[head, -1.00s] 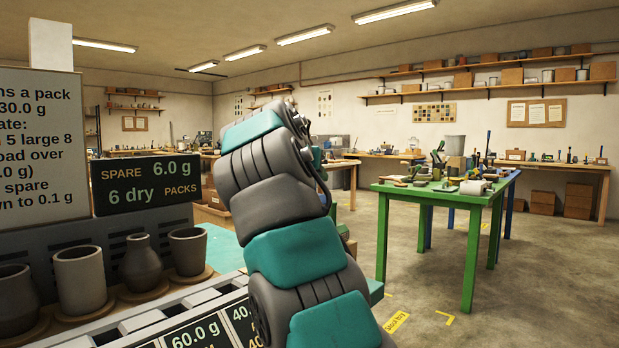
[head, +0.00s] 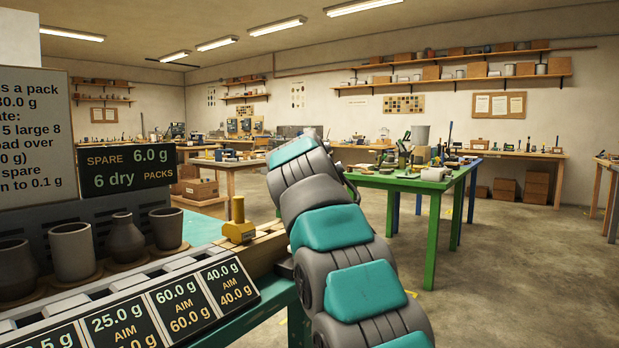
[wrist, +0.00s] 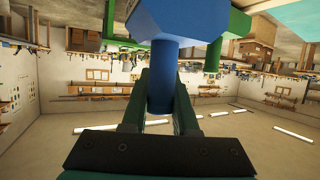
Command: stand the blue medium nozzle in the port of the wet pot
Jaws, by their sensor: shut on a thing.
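In the wrist view my gripper (wrist: 160,82) is shut on the narrow stem of the blue nozzle (wrist: 164,18). The wider blue head is at the top of that picture, which appears upside down. The head view shows my arm but not my gripper or the blue nozzle. Several pots stand in a row at the left of the head view: a dark pot (head: 16,268), a paler pot (head: 73,248), a bottle-shaped pot (head: 125,238) and a grey pot (head: 166,229). I cannot tell which is wet, and no port is clear.
A yellow nozzle-like piece (head: 238,225) stands on the bench near the pots. Weight labels (head: 180,309) run along the front. A green table (head: 434,186) with clutter stands right of my arm. Floor (head: 500,270) is free there. A green piece (wrist: 214,52) shows behind the blue nozzle.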

